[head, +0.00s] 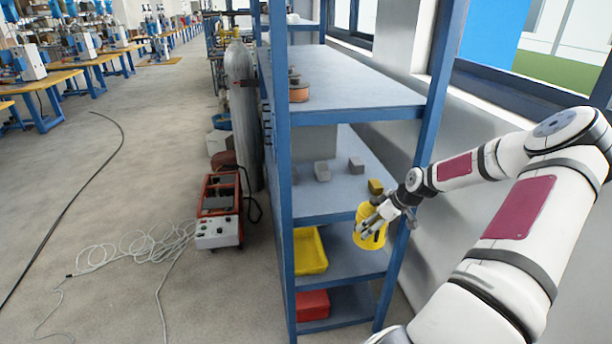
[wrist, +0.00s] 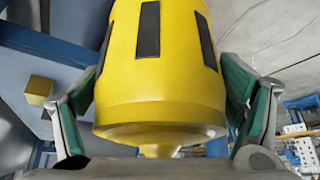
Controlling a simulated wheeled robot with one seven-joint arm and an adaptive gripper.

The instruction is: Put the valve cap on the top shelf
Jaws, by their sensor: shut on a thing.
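The valve cap is a yellow, rounded thing with dark slots; it fills the middle of the wrist view (wrist: 178,82) and shows in the head view (head: 368,240). My gripper (head: 373,222) is shut on it, with green-padded fingers on both sides in the wrist view (wrist: 162,90). It holds the cap at the front right of the blue-framed rack, below the middle board's level. The uppermost board in view (head: 350,82) is grey and well above my gripper. In the head view, my fingers hide part of the cap.
An orange-brown round thing (head: 299,94) sits at the uppermost board's left edge, with much bare surface beside it. The middle board (head: 325,203) bears grey blocks and a yellowish block (head: 375,187). A yellow tray (head: 309,252) and a red box (head: 312,305) are lower. A blue post (head: 436,90) stands near my arm.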

